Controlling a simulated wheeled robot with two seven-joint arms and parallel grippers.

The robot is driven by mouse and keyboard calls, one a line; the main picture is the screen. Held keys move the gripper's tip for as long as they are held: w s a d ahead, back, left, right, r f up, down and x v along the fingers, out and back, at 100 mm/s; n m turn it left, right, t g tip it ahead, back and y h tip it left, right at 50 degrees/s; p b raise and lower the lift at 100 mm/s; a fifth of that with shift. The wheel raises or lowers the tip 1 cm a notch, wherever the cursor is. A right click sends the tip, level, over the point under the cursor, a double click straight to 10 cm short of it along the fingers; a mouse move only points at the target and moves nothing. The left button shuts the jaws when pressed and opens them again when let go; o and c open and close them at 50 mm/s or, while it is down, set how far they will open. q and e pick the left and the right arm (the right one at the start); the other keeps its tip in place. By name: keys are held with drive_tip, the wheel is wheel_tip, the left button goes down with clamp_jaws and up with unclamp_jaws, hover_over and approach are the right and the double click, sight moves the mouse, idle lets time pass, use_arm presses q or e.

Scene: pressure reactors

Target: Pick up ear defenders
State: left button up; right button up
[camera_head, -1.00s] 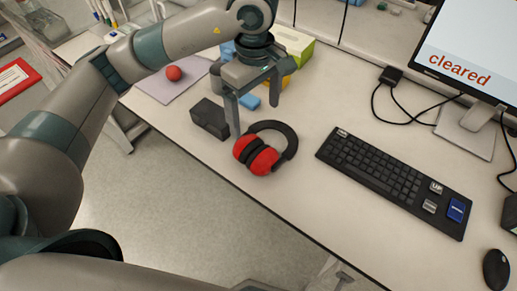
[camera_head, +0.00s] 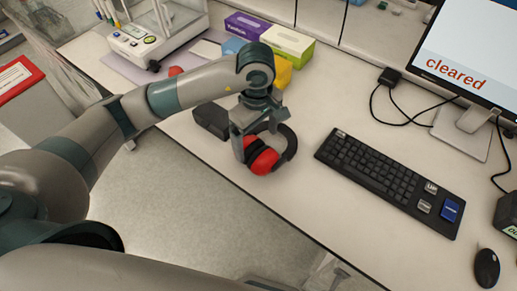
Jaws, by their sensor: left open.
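The ear defenders (camera_head: 264,161), with red cups and a black headband, lie on the white desk near its front edge. My left gripper (camera_head: 257,146) is directly above them, pointing down, with its fingers apart around the cup area. One finger is at the left of the red cups and the other is near the headband. The fingers hide part of the cups, and I cannot tell whether they touch. My right gripper is not in view.
A black case (camera_head: 211,119) sits just left of the ear defenders. A black keyboard (camera_head: 388,184) lies to the right, with a mouse (camera_head: 487,268) beyond it. Boxes (camera_head: 287,42) and a balance (camera_head: 150,38) stand behind my arm. The desk around the ear defenders' right side is clear.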

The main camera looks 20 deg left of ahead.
sight(257, 150)
use_arm(q)
drive_tip(key=shift+f, duration=1.2)
drive_tip(key=shift+p, duration=0.35)
drive_tip(key=shift+f+p, duration=0.95)
wheel_tip(257, 150, down, 2)
drive_tip(key=shift+f+p, duration=0.1)
drive_tip(key=shift+p, duration=0.4)
drive_tip(key=shift+f, duration=0.55)
drive_tip(key=c, duration=1.3)
